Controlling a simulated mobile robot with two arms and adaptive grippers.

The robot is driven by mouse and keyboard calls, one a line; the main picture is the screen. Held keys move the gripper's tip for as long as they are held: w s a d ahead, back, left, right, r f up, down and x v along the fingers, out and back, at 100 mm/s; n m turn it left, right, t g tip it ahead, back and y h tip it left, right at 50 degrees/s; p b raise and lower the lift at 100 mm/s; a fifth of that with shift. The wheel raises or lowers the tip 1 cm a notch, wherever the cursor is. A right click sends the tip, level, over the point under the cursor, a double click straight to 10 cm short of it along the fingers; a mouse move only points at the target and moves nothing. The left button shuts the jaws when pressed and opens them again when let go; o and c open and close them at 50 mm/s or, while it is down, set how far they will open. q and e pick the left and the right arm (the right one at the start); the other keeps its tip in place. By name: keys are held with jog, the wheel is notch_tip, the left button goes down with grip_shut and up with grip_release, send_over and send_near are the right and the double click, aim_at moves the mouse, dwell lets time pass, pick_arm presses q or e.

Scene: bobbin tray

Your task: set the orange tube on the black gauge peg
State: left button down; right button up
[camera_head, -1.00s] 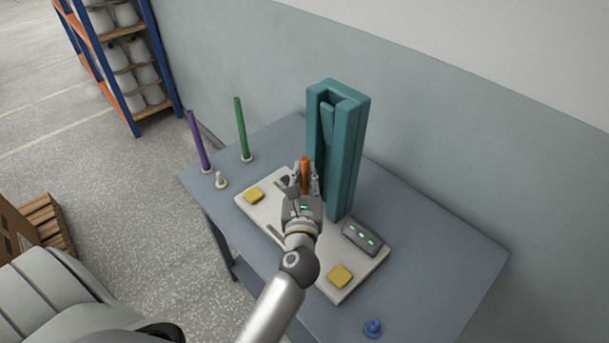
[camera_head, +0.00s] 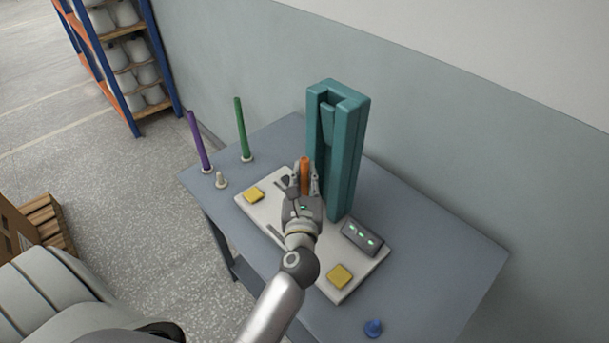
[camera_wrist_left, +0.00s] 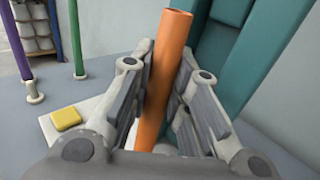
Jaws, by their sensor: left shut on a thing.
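The orange tube (camera_head: 305,172) stands roughly upright between the fingers of my left gripper (camera_head: 303,180), in front of the teal tower. In the left wrist view the tube (camera_wrist_left: 171,50) leans a little to the right and the fingers of the left gripper (camera_wrist_left: 166,98) are closed around it from both sides. Its lower end is hidden by the gripper. I cannot make out the black gauge peg in either view. My right gripper is not in view.
The tall teal tower (camera_head: 345,150) rises close behind the gripper. A white plate (camera_head: 318,270) bears yellow pads (camera_head: 340,276) and a grey box with green lights (camera_head: 362,237). Purple (camera_head: 198,140) and green (camera_head: 241,128) tubes stand at left, near a short pale peg (camera_head: 221,180). A blue piece (camera_head: 373,328) lies at front.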

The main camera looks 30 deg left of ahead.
aim_at(304, 159)
pick_arm(q)
jog(key=shift+f+b, duration=0.7)
jog(key=shift+f, duration=0.05)
jog(key=c, duration=1.3)
grip_release()
jog(key=shift+r, duration=0.1)
notch_tip(304, 159, up, 10)
jog(key=shift+f, duration=0.1)
